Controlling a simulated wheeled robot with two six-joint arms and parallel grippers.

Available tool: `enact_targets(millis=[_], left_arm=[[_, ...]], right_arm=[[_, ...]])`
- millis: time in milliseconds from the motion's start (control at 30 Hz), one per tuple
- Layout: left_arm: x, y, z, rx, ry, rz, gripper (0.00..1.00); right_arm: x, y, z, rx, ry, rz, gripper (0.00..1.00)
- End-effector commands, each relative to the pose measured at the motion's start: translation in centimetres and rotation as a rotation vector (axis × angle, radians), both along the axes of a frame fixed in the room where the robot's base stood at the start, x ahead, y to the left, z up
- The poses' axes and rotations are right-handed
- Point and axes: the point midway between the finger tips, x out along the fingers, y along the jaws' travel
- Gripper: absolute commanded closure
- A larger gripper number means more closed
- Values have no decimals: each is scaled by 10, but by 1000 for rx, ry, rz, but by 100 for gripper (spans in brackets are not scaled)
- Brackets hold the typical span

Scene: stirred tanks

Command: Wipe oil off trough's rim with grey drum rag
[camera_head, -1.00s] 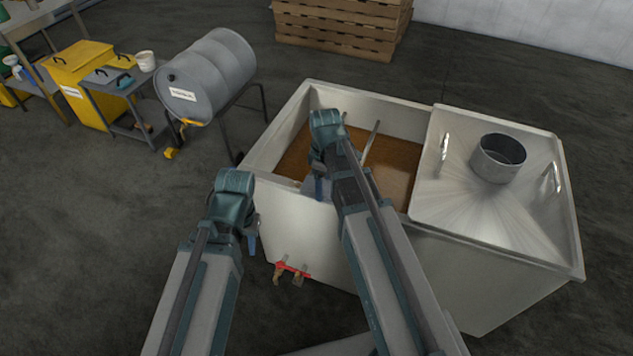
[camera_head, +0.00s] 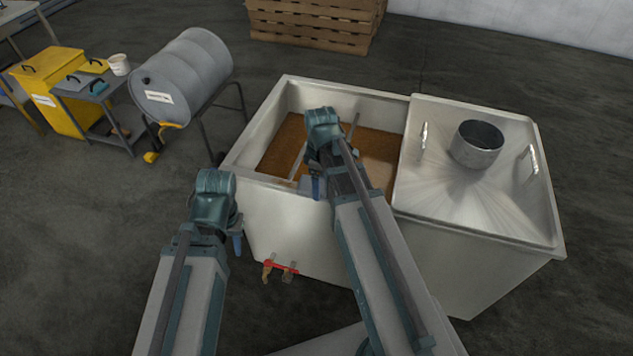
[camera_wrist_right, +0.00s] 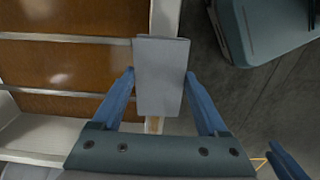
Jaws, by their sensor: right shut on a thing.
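The open trough (camera_head: 285,228) is a pale metal tank with brown liquid (camera_head: 283,143) in its left part. My right gripper (camera_head: 316,188) is at the trough's near rim. In the right wrist view, its two blue fingers (camera_wrist_right: 160,88) are shut on a flat grey rag (camera_wrist_right: 162,75), which lies over the rim (camera_wrist_right: 165,16). An amber smear (camera_wrist_right: 152,124) shows on the rim just below the rag. Whether the rag presses on the rim is hard to tell. My left gripper (camera_head: 237,240) hangs outside the trough, left of the right one; its jaw opening is hidden.
A metal lid (camera_head: 470,200) with a round collar (camera_head: 478,145) covers the trough's right part. Red-handled valves (camera_head: 281,268) stick out of the near wall. A grey drum (camera_head: 185,80) lies on a stand at left, beside a yellow bin (camera_head: 62,75). Pallets (camera_head: 312,25) stand behind.

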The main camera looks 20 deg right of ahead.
Motion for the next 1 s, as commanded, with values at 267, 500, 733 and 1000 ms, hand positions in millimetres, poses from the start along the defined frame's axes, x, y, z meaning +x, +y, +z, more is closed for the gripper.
enact_targets(millis=[267,500,733,1000], left_arm=[[0,0,0,0,0,0,67],[0,0,-2,0,0,0,67],[0,0,-3,0,0,0,67],[0,0,-2,0,0,0,67]], right_arm=[[4,4,0,0,0,1,68],[17,21,-2,2,-1,3,68],[24,32,-3,3,-2,1,68],[28,37,-2,5,-4,3,68]])
